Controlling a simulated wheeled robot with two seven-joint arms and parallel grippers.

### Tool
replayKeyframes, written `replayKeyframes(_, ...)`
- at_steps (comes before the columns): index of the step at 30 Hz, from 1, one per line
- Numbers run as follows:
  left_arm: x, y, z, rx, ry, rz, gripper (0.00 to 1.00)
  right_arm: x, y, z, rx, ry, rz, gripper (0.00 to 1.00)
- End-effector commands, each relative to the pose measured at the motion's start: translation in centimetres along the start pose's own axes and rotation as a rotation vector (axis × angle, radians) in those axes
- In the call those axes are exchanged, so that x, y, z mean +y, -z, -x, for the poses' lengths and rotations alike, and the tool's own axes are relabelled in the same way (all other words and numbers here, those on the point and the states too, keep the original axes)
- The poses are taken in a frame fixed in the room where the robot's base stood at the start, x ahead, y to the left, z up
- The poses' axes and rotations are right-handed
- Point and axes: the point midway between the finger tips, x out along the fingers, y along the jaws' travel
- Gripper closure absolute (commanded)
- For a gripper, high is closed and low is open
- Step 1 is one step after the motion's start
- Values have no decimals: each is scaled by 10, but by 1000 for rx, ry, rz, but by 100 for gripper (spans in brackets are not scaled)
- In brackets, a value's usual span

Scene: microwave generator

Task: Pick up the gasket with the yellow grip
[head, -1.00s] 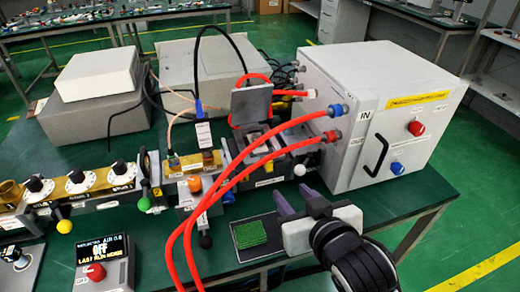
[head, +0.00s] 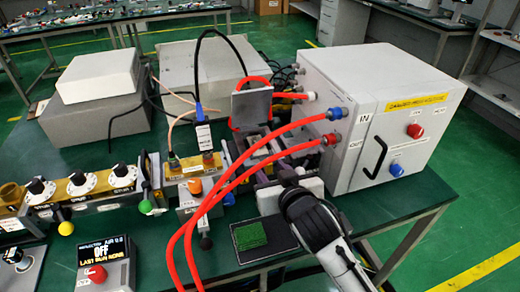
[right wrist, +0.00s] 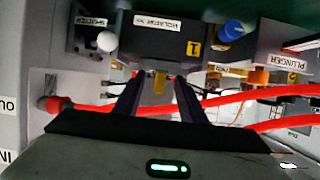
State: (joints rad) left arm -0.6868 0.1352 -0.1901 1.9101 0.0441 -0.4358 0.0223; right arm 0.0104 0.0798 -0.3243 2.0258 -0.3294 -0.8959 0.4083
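In the right wrist view a small yellow tab (right wrist: 160,82), which looks like the yellow grip, shows between my right fingertips. I cannot make out the gasket body itself. In the head view the tab cannot be told apart behind the red hoses and my gripper. My right gripper (head: 272,174) is at the front of the dark isolator block, left of the white cabinet. Its two dark fingers (right wrist: 158,94) are apart, one on each side of the tab, with gaps visible. My left gripper is not in view.
Red hoses (head: 240,168) run from the white cabinet (head: 370,110) across the work area, close to my right fingers. A green pad (head: 249,236) lies on a black mat nearby. A white ball knob (right wrist: 106,41) and a blue knob (right wrist: 231,30) show near the isolator.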

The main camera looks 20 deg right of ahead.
Motion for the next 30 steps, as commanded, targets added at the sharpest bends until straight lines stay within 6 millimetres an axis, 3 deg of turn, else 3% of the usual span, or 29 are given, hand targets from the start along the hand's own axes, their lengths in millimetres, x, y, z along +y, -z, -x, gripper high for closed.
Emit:
replayKeyframes(5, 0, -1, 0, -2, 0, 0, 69, 0, 0, 0, -1, 0, 0, 62)
replayKeyframes(12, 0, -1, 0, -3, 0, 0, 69, 0, 0, 0, -1, 0, 0, 100)
replayKeyframes(23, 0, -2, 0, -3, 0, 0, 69, -1, 5, 2, 2, 2, 1, 100)
replayKeyframes(30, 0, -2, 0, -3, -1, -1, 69, -9, 37, 12, 6, 15, 3, 100)
